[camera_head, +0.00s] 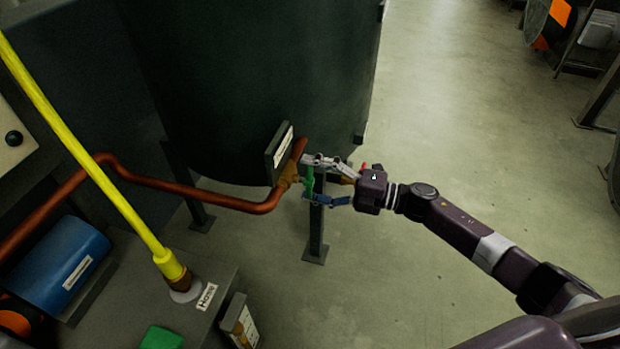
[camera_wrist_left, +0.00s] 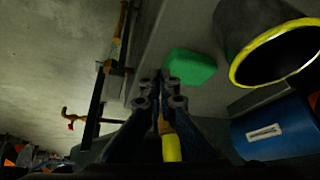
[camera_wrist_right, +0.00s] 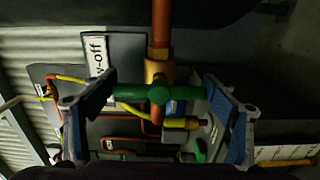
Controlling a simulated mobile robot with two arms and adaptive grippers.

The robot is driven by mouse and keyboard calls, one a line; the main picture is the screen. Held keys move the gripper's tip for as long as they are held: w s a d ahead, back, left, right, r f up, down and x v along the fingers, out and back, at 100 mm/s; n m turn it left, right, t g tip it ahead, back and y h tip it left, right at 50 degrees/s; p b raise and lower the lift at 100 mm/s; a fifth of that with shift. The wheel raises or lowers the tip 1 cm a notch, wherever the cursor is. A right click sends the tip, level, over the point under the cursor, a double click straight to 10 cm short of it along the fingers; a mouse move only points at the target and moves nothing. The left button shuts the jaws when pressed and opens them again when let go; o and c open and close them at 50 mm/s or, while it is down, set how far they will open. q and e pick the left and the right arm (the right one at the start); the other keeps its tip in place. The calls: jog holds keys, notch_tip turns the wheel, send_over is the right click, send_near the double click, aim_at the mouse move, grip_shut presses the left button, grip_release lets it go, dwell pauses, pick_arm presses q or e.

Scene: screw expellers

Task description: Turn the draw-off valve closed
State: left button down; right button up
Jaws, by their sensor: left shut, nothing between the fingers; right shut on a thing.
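The draw-off valve has a brass body (camera_head: 288,179) on a copper pipe under the dark tank, beside a label plate (camera_head: 279,150). Its green handle (camera_head: 308,181) lies between the fingers of my right gripper (camera_head: 325,181). In the right wrist view, the green handle (camera_wrist_right: 133,91) runs crosswise from one finger to the other, below the brass body (camera_wrist_right: 158,71). The plate there reads "w-off" (camera_wrist_right: 97,55), the rest hidden. My left gripper (camera_wrist_left: 160,92) is shut and empty in the left wrist view, and out of the head view.
A copper pipe (camera_head: 170,187) runs left from the valve. A yellow hose (camera_head: 110,190) rises from the bench (camera_head: 190,318) at left. A blue cylinder (camera_head: 62,265) and a green object (camera_head: 162,338) are nearby. The floor (camera_head: 450,110) right of the tank is clear.

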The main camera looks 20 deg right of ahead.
jog(key=o, duration=1.2)
jog(key=shift+c, duration=0.2)
jog(key=shift+d, duration=0.1)
jog(key=v, duration=1.2)
